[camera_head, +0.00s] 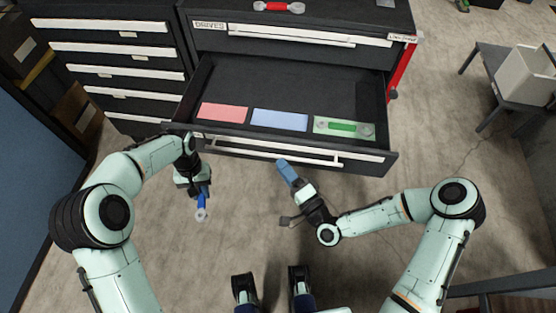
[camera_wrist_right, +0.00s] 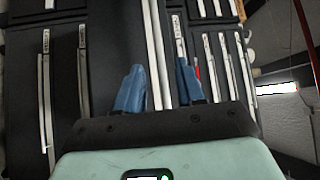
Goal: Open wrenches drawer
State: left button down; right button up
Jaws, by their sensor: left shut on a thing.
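The drawer (camera_head: 230,90) stands pulled out of the cabinet, its long pale handle (camera_head: 270,152) across its front. It holds a red pad (camera_head: 222,112), a blue pad (camera_head: 280,120) and a green pad (camera_head: 320,124) with a green wrench (camera_head: 343,127) on it. My left gripper (camera_head: 200,190) is shut on a blue wrench (camera_head: 201,213), held in front of the drawer's left end. My right gripper (camera_head: 287,172) is near the handle, empty; the right wrist view shows its blue fingers (camera_wrist_right: 160,85) apart. Whether they touch the handle is unclear.
A red wrench (camera_head: 280,7) lies on the cabinet top. A shut drawer (camera_head: 300,45) sits above the open one. A second cabinet (camera_head: 120,65) with shut drawers stands at left. A small table (camera_head: 485,85) with a pale bin (camera_head: 527,75) stands at right.

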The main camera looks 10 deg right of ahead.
pick_arm(q)
jog(key=shift+r, duration=0.2)
pick_arm(e)
jog(key=v, duration=0.8)
jog(key=shift+s, duration=0.15)
pick_arm(q)
jog(key=shift+s, duration=0.1)
